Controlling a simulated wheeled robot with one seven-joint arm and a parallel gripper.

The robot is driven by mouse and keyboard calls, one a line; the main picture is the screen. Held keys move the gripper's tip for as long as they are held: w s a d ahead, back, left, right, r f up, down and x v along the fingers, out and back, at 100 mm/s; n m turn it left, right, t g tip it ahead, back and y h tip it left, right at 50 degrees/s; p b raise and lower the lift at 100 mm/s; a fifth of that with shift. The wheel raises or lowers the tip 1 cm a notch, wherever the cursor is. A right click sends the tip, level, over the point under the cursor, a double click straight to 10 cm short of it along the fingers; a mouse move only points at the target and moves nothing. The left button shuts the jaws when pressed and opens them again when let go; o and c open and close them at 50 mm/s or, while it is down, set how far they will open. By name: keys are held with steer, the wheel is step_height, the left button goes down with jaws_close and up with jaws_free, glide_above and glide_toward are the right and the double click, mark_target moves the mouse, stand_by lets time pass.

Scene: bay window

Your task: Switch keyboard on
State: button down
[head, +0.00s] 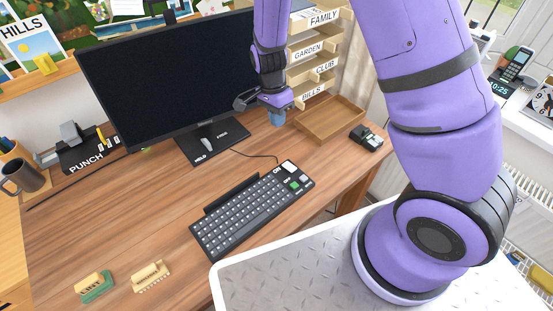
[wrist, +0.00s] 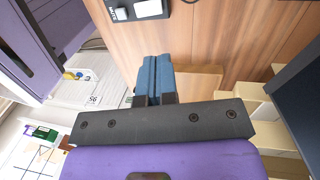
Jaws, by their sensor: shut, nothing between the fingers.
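The black keyboard (head: 250,210) with light keys lies on the wooden desk. The exact switch position is too small to tell. My gripper (head: 278,119) is above the back right of the desk, up and behind the keyboard, apart from it, between the monitor and the wooden tray. Its blue fingers are together and empty in the wrist view (wrist: 153,76). The keyboard cannot be made out surely in the wrist view.
A large monitor (head: 165,80) stands behind the keyboard, with a mouse (head: 206,144) on its base. A wooden tray (head: 330,121) and a small dark device (head: 366,138) are at the right. Two small stamp-like blocks (head: 150,276) lie front left.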

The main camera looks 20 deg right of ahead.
mark_target(283, 164)
steer(key=shift+a+f, duration=0.25)
steer(key=shift+f, duration=0.3)
steer(key=s+f, duration=0.1)
steer(key=f, duration=0.8)
steer(key=s+d+f, duration=0.1)
steer(key=f, duration=0.3)
steer(key=shift+s+f, duration=0.35)
steer(key=shift+f+g, duration=0.4)
steer(key=shift+f, duration=0.05)
steer(key=shift+r, duration=0.15)
steer(key=shift+r, duration=0.8)
